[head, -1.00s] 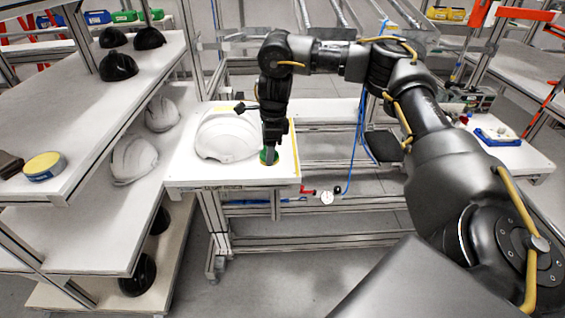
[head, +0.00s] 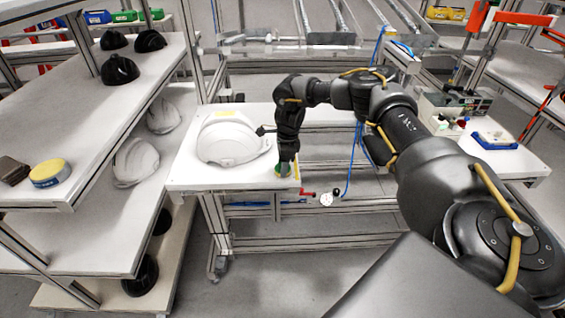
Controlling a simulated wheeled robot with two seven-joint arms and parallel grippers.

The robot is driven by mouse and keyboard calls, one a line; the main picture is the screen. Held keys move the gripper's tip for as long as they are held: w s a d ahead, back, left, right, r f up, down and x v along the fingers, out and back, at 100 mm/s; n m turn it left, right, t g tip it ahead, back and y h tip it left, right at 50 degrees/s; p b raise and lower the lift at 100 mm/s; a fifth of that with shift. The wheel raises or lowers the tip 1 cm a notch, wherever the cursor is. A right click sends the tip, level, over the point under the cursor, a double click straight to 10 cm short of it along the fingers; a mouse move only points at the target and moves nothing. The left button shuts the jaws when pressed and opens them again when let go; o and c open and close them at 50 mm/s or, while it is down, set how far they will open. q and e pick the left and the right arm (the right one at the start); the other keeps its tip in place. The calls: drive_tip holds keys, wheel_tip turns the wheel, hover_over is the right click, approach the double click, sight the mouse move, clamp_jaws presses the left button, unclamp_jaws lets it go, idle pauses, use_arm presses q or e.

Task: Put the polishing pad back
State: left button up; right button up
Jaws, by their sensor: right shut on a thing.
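My right gripper (head: 284,162) points down at the right front part of the white work table (head: 205,184). The gripper hides part of the pad. A white helmet shell (head: 230,140) lies on the table just left of the gripper, apart from it. My left gripper is not in view.
A shelf (head: 100,190) at left holds black shells (head: 120,69), white shells (head: 136,160), a yellow-topped tin (head: 50,173) and a brown block (head: 13,170). A blue-and-white tray (head: 495,140) and small bottles stand at right. A red-handled fitting and blue hose hang at the table's front.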

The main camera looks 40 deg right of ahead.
drive_tip(key=shift+f, duration=0.1)
drive_tip(key=shift+f, duration=0.2)
drive_tip(key=o, duration=0.9)
